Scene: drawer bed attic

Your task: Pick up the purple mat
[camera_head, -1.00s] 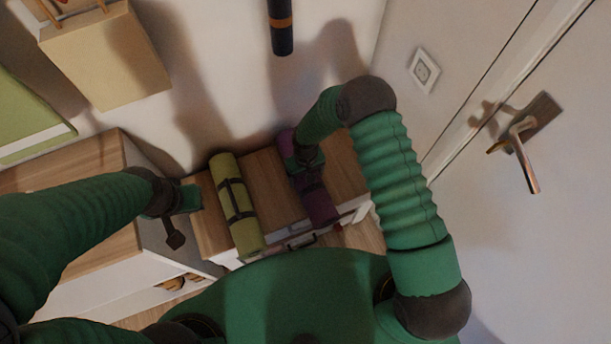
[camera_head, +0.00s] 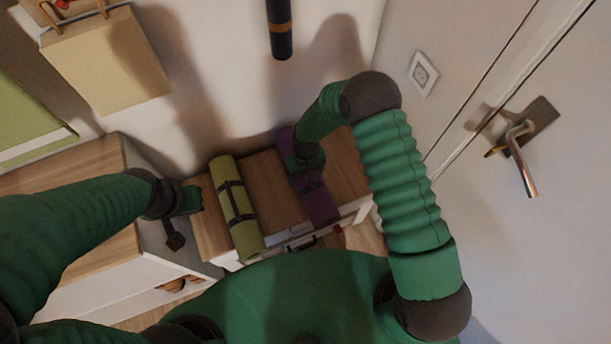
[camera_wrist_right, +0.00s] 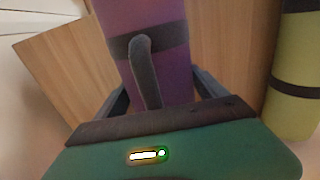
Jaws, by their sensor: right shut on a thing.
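The purple mat (camera_head: 320,204) is a roll with dark straps, lying on the wooden top of a low cabinet in the head view. It also fills the upper middle of the right wrist view (camera_wrist_right: 172,75), where a dark strap and handle cross it. My right gripper (camera_head: 308,178) is over the middle of the mat, with its fingers on either side of the roll, shut on it. The fingertips are mostly hidden by the mat and wrist. My left gripper (camera_head: 192,200) is left of the green mat, away from the purple one; its fingers cannot be made out clearly.
A green rolled mat (camera_head: 236,205) with dark straps lies left of the purple mat on the same wooden top (camera_head: 262,175). A wall is behind. A door with a metal handle (camera_head: 520,150) is at right. A taller wooden-topped cabinet (camera_head: 70,170) stands at left.

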